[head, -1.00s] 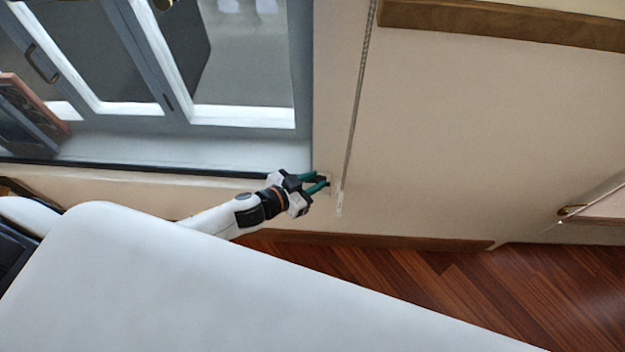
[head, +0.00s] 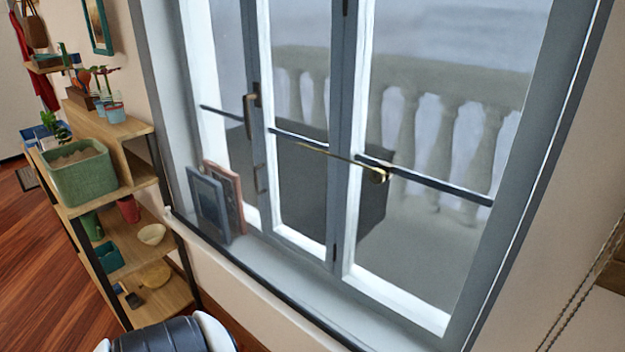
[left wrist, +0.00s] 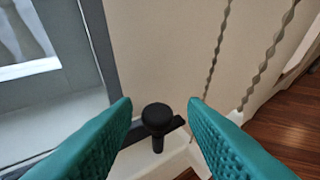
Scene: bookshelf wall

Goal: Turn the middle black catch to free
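A round black knob on a short stem (left wrist: 157,118) shows in the left wrist view, with a dark bar behind it at the window's lower corner. I take it for a black catch; whether it is the middle one I cannot tell. My left gripper (left wrist: 160,106) is open, its two teal fingers on either side of the knob in the picture. No contact is visible, and the depth between them is unclear. In the head view neither gripper shows. A dark upright handle (head: 248,112) sits on the window's left frame there.
The window sill (head: 300,288) holds two leaning frames (head: 211,208). A wooden shelf (head: 130,195) with pots and plants stands at left. A brass-knobbed rod (head: 340,157) crosses the window. Twisted cords (left wrist: 218,55) hang to the right of the knob.

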